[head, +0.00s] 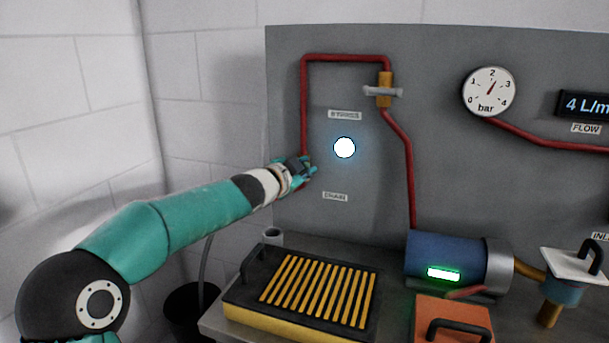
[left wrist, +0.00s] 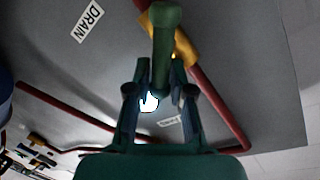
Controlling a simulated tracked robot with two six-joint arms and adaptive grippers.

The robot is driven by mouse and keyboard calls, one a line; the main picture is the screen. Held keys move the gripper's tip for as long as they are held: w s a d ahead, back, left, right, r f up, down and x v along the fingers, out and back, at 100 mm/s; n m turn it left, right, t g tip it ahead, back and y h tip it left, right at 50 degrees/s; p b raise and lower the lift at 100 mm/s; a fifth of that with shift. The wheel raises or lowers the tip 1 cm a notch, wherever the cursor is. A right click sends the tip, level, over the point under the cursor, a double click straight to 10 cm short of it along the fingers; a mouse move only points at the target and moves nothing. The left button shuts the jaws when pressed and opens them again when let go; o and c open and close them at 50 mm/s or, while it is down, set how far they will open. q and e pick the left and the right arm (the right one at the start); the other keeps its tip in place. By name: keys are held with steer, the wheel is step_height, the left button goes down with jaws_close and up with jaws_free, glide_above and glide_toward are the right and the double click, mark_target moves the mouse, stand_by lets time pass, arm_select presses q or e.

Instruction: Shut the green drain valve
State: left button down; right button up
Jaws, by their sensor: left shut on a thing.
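The green drain valve's handle (left wrist: 164,50) shows in the left wrist view as a thick green bar with a knob-like upper end. Behind it is a brass valve body (left wrist: 183,45) on a red pipe (left wrist: 218,100). The handle's lower end lies between the fingers of my left gripper (left wrist: 157,95), which is shut on it. In the head view my left gripper (head: 306,172) is at the red pipe's lower left, above the DRAIN label (head: 335,196), and mostly hides the valve. Whether the handle lies along or across the pipe is hard to tell. My right gripper is not in view.
A grey panel (head: 440,180) carries a bypass valve (head: 383,91), a bright round light (head: 344,147) and a pressure gauge (head: 489,92). Below stand a yellow-slatted grate box (head: 240,313), a blue pump (head: 430,254) and an orange box (head: 453,312) with a black handle.

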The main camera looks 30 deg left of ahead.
arm_select(q)
steer(key=shift+d+f+m+y+b, duration=0.15)
steer(key=shift+m+y+b, duration=0.15)
steer(key=shift+m+b, duration=0.45)
steer(key=shift+w+d+f+m+g+b, duration=0.15)
steer(key=shift+d+f+m+g+b, duration=0.15)
steer(key=shift+m+b, duration=0.5)
steer(key=shift+f+m+y+b, duration=0.25)
steer(key=shift+m+y+b, duration=0.15)
steer(key=shift+m, duration=0.45)
steer(key=shift+f+m+y+b, duration=0.2)
steer(key=shift+m+b, duration=0.35)
steer(key=shift+m, duration=0.25)
steer(key=shift+f+m+y+b, duration=0.2)
steer(key=shift+m+b, duration=0.3)
steer(key=shift+m, duration=0.3)
steer(key=shift+g, duration=0.3)
steer(key=c, duration=1.1)
jaws_free()
steer(key=shift+c, duration=0.2)
